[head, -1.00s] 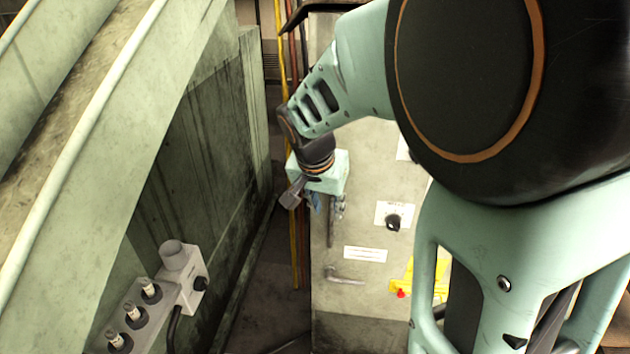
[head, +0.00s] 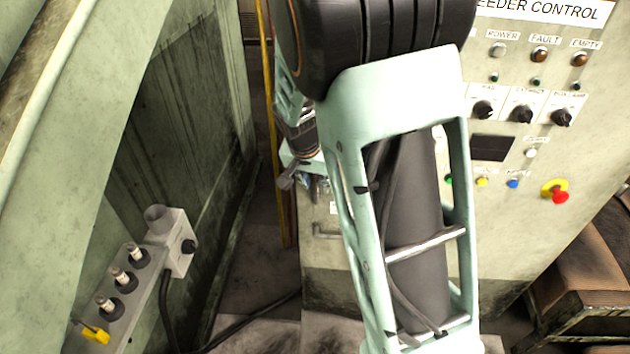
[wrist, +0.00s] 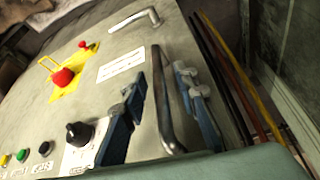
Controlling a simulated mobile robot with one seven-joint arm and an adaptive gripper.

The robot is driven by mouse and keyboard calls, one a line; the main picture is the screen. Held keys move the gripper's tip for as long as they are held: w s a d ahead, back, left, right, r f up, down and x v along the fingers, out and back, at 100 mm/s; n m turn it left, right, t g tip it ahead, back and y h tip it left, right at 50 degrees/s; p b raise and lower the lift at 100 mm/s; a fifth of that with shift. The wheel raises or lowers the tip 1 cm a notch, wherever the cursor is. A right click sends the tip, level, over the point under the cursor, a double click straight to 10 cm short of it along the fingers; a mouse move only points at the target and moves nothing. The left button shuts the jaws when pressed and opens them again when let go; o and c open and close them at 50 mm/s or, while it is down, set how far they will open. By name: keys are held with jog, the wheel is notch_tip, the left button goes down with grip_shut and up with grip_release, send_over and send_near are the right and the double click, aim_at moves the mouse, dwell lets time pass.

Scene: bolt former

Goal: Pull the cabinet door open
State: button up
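The cabinet (head: 505,230) is a pale, worn box with a control panel on its front. Its front also fills much of the wrist view (wrist: 110,35). A vertical metal bar handle (wrist: 165,105) stands on this front. My gripper (wrist: 161,78) is open, with one blue-grey finger on each side of the bar and a visible gap on both sides. In the head view my gripper (head: 312,184) is small and partly behind my arm, which hides most of the handle. I see no open gap at the door; its edge is unclear.
A bent metal lever (wrist: 135,20) sits beyond the bar handle. A red button on a yellow plate (head: 556,192) is at the right of the panel. A green machine wall with a switch box (head: 175,243) stands at the left. A narrow floor gap (head: 245,240) lies between.

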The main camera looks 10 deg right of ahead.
grip_shut()
dwell(0.5)
